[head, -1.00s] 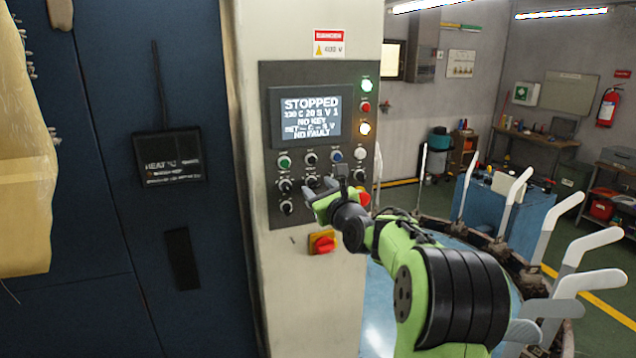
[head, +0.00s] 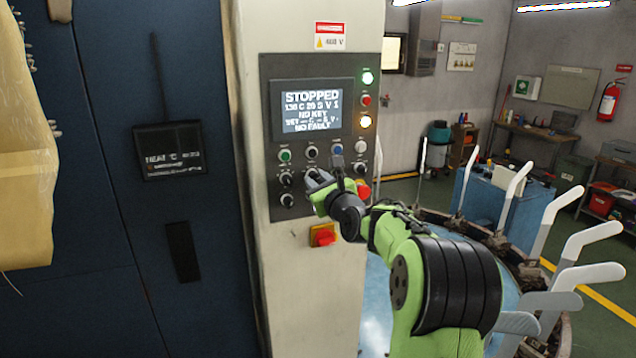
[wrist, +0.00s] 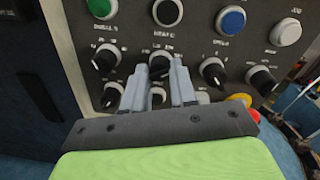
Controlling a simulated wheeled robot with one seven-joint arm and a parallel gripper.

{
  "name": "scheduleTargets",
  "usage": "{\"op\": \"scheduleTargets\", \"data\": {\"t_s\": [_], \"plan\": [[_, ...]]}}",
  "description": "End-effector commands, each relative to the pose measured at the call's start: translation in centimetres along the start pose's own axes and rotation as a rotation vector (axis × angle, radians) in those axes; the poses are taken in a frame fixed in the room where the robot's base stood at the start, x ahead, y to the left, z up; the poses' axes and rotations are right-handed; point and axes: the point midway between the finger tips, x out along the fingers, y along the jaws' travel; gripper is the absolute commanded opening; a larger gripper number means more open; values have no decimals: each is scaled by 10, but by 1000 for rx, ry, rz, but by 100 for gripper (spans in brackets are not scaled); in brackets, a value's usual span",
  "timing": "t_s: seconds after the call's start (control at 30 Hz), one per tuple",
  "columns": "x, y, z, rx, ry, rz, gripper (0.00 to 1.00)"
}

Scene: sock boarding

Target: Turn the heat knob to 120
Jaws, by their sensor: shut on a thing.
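The control panel (head: 270,105) carries a lit screen (head: 311,107) reading STOPPED, apparently 130 C, NO KEY and NO FAULT. Several black knobs sit below it. My gripper (wrist: 159,65) is shut on the upper middle black knob (wrist: 160,63), one finger on each side. The label around this knob is too small to read, so I cannot confirm from its lettering that it is the heat knob. In the head view my gripper (head: 313,178) is at the panel and largely hides this knob.
Other knobs stand close by, left (wrist: 105,57), right (wrist: 212,72) and lower left (wrist: 112,93). A red mushroom button (head: 363,189) is right of my gripper and a red switch (head: 323,235) below. A dark door (head: 100,240) fills the left.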

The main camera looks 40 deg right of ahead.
Motion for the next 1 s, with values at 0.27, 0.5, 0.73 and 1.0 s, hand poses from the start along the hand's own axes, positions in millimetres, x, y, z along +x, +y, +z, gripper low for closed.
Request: {"op": "scheduleTargets", "data": {"t_s": [0.27,0.5,0.73,1.0], "plan": [[0,0,0,-168,4,-1,0],[0,0,0,-362,11,0,0],[0,0,1,-520,18,2,0],[0,0,2,-630,23,4,0]]}}
